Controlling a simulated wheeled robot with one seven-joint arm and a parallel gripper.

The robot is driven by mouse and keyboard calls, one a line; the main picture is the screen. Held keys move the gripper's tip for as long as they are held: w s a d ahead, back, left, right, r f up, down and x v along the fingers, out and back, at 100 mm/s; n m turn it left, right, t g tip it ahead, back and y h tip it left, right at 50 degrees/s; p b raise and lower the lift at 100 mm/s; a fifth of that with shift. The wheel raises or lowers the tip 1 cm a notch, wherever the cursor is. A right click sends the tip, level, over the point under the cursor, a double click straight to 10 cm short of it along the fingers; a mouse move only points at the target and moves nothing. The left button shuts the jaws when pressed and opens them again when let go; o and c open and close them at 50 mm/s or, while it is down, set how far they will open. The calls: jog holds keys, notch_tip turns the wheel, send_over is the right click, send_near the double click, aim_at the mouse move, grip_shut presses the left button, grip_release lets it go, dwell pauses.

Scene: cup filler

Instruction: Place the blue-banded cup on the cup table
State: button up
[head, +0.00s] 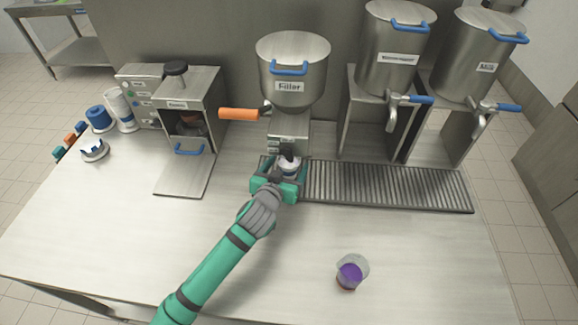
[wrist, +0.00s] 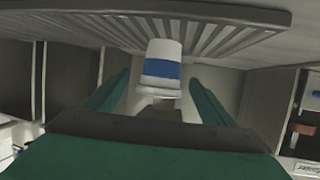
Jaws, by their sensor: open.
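The blue-banded cup (wrist: 161,66) is white with a blue band and shows between my gripper's two green fingers in the wrist view. In the head view the cup (head: 288,165) is at the filler's outlet, at the left end of the drip grate, partly hidden by my gripper. My gripper (head: 279,180) is open around the cup, with visible gaps between fingers and cup in the wrist view (wrist: 158,95). I cannot tell which surface is the cup table.
The filler (head: 293,60) with an orange handle stands above my gripper. Two steel dispensers (head: 396,50) stand right, behind the drip grate (head: 390,185). A clear cup with purple contents (head: 351,272) stands at front right. A steel box machine (head: 190,110) is left. The front-left counter is clear.

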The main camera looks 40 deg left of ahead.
jog(key=shift+x, duration=1.05)
jog(key=c, duration=1.3)
jog(key=shift+s+a+r, duration=0.1)
